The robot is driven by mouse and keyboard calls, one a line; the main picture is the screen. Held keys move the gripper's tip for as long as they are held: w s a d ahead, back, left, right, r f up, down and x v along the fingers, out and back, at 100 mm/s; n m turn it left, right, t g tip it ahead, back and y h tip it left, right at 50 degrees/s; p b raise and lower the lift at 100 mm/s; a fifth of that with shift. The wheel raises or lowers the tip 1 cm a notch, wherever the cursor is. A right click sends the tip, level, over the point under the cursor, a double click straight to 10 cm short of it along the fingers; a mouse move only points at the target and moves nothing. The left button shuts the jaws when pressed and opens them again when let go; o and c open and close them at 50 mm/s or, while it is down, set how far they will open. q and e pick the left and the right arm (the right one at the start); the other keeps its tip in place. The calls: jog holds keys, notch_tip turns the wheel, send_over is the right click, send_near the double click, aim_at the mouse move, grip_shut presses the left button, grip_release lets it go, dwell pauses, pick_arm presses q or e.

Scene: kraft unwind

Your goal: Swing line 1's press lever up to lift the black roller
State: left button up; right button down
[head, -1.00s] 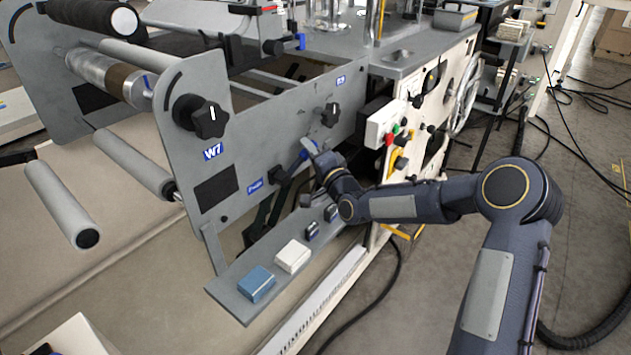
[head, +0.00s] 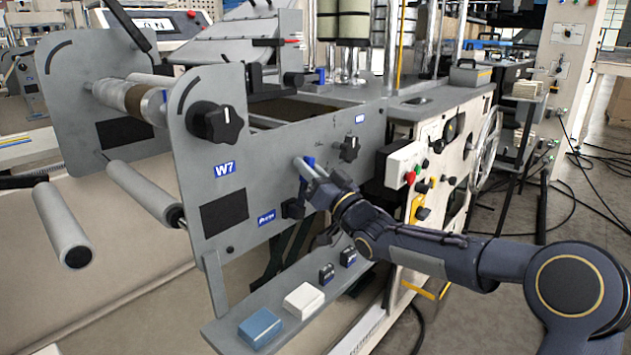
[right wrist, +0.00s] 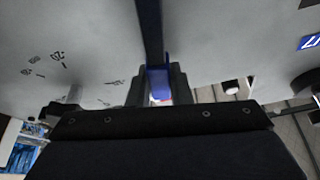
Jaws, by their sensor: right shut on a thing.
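The press lever is a short dark arm with a blue grip (head: 308,161), on the grey side plate beside a blue label (head: 266,217). It rises steeply from a black pivot (head: 293,208). My right gripper (head: 311,172) is shut on the blue grip. In the right wrist view the blue grip (right wrist: 158,82) sits between the fingers, with the dark lever bar (right wrist: 150,30) running up from it. My left gripper is not in view.
A black star knob (head: 218,124) and a smaller knob (head: 349,149) stick out of the plate near the lever. Below is a shelf (head: 235,325) with a blue box (head: 260,327) and a white box (head: 303,300). A control panel (head: 408,165) stands right of my gripper.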

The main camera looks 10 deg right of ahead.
jog(key=shift+s+a+r+n+g+y+b, duration=0.1)
jog(key=shift+s+a+n+g+y+b, duration=0.25)
jog(key=shift+n, duration=0.55)
jog(key=shift+s+a+r+n+g+y+b, duration=0.2)
jog(key=shift+a+n+y, duration=0.25)
jog(key=shift+n, duration=0.45)
jog(key=shift+s+a+f, duration=0.1)
jog(key=c, duration=1.3)
grip_release()
jog(key=p+v, duration=0.1)
jog(key=v, duration=0.7)
